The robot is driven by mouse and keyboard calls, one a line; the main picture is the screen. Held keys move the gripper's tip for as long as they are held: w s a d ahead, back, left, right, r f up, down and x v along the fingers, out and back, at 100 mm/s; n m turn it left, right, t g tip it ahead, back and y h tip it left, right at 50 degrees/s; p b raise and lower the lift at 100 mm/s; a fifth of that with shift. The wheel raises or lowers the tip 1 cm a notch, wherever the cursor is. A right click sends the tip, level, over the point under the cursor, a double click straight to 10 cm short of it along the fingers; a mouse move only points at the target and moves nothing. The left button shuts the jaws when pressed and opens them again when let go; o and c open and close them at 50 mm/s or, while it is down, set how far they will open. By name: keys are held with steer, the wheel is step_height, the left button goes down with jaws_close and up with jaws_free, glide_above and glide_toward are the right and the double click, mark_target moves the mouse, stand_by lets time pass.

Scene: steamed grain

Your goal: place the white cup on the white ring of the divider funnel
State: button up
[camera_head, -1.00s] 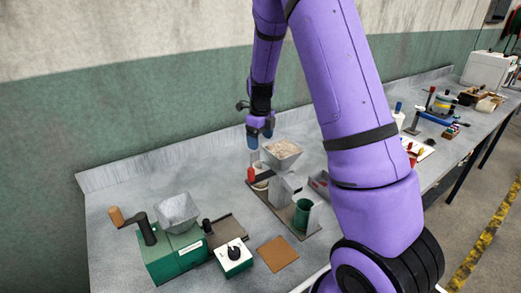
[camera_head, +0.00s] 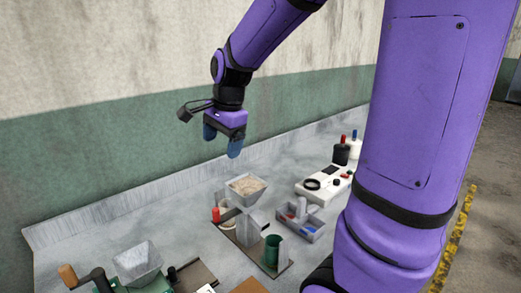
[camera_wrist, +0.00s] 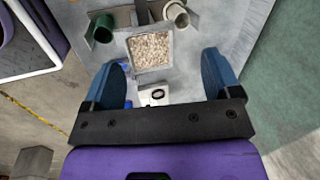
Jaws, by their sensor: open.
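The divider's square grey funnel (camera_head: 247,190) is full of grain and stands on its base on the bench. It also shows in the wrist view (camera_wrist: 151,50), between my fingertips in the picture. A pale cup (camera_wrist: 177,14), seemingly the white cup, is at the divider's side, near the top of the wrist view; in the head view it is mostly hidden behind the divider. A green cup (camera_head: 272,250) stands at the divider's other side. I cannot make out the white ring. My gripper (camera_head: 222,140) is open and empty, in the air above and behind the funnel.
A grey tray (camera_head: 302,220) with red and blue items lies right of the divider. A white device with a black ring (camera_head: 312,184) and dark and white bottles stand behind it. A green mill (camera_head: 140,265) is at the lower left. The wall is close behind.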

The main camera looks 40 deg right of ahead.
steer(key=s+a+r+n+t, duration=0.1)
steer(key=s+a+r+n, duration=0.1)
steer(key=s+n, duration=0.6)
steer(key=s+a+r+n+t, duration=0.1)
steer(key=s+a+r+n, duration=0.2)
steer(key=s+n, duration=0.5)
steer(key=s, duration=0.3)
steer(key=shift+s+r+n+t+h, duration=0.25)
steer(key=shift+r+n+t+h, duration=0.05)
steer(key=shift+r+t+h, duration=0.1)
